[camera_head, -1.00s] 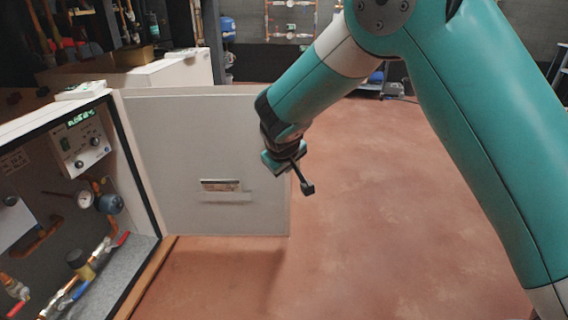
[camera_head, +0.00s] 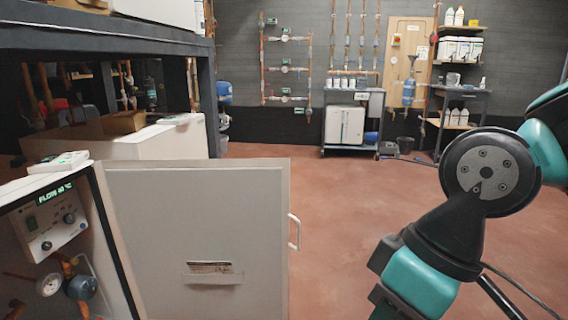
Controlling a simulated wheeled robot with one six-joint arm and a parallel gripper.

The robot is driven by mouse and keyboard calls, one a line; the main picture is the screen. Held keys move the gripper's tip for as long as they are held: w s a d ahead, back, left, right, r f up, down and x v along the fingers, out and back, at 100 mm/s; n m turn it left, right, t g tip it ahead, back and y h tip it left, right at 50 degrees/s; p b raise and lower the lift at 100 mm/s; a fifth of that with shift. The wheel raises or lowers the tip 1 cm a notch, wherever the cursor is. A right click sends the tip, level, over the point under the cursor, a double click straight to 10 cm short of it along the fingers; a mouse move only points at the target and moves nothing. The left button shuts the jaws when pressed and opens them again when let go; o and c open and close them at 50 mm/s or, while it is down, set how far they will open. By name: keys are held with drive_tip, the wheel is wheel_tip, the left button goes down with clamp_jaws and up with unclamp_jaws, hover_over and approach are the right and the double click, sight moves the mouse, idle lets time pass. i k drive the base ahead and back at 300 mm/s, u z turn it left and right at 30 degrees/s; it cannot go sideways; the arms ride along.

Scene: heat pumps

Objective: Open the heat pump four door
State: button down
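The heat pump door (camera_head: 195,225) is a light grey panel that stands swung wide open from the unit's front. It has a white handle (camera_head: 294,232) on its right edge and a label low on its face. The open heat pump (camera_head: 45,225) is at the left, with its control panel and a gauge showing inside. My gripper (camera_head: 388,300) is at the bottom, right of the door and clear of its handle. Its fingertips are cut off or hidden, so I cannot tell whether it is open or shut.
The reddish floor (camera_head: 335,190) is clear beyond and right of the door. A dark shelf frame (camera_head: 110,40) stands over the left side. A white unit on a cart (camera_head: 344,125) and a stocked shelf (camera_head: 462,60) are at the back wall.

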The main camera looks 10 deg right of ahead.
sight(164, 215)
drive_tip(key=z, duration=0.25)
drive_tip(key=i, duration=1.7)
drive_tip(key=u, duration=0.35)
